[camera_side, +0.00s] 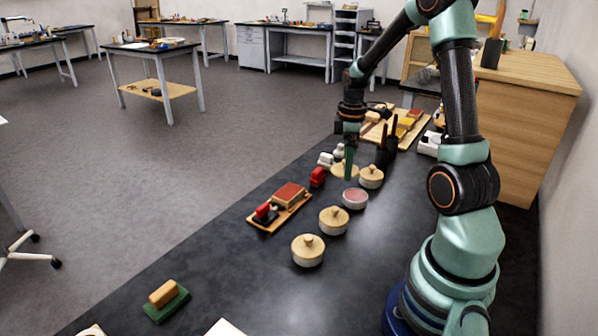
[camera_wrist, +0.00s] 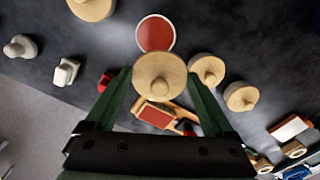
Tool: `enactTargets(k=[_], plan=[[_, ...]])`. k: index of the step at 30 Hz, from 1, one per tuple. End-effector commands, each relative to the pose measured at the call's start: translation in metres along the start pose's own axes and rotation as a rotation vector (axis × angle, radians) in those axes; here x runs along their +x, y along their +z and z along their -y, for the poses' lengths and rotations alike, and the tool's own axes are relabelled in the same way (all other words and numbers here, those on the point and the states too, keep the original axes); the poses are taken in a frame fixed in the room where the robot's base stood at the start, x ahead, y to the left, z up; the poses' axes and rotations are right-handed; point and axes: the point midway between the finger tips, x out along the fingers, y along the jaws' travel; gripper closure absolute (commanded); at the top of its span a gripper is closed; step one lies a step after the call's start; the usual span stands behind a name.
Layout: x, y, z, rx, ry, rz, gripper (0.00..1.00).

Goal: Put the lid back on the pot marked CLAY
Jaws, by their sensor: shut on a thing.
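My gripper (camera_side: 348,166) is shut on a round wooden lid with a knob (camera_wrist: 160,76), held between its two green fingers. The lid (camera_side: 340,171) is in the air above the dark bench. An open pot with reddish contents (camera_side: 355,198) stands on the bench, nearer the side camera than the lid. No marking is readable on any pot.
A wooden tray (camera_side: 256,224) with a red-topped block and a red-handled stamp lies left of the pots. A red piece (camera_side: 317,177) and white pieces (camera_side: 325,159) stand near the lid. Dark upright tools (camera_side: 385,150) stand behind.

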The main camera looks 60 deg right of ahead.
Motion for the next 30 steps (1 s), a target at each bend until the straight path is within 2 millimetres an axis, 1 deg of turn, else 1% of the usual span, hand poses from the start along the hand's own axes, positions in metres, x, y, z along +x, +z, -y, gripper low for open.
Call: enactTargets(k=[1, 3, 7, 14, 24, 30], plan=[[0.004, 0.013, -0.004, 0.041, -0.003, 0.001, 0.65], [0.007, 0.024, -0.007, 0.078, -0.001, 0.001, 0.65], [0.011, 0.035, -0.009, 0.113, -0.002, 0.001, 0.65], [0.023, 0.037, -0.009, 0.117, -0.003, 0.001, 0.65], [0.053, 0.036, -0.009, 0.116, -0.002, 0.001, 0.65], [0.067, 0.036, -0.010, 0.116, -0.002, 0.001, 0.65]])
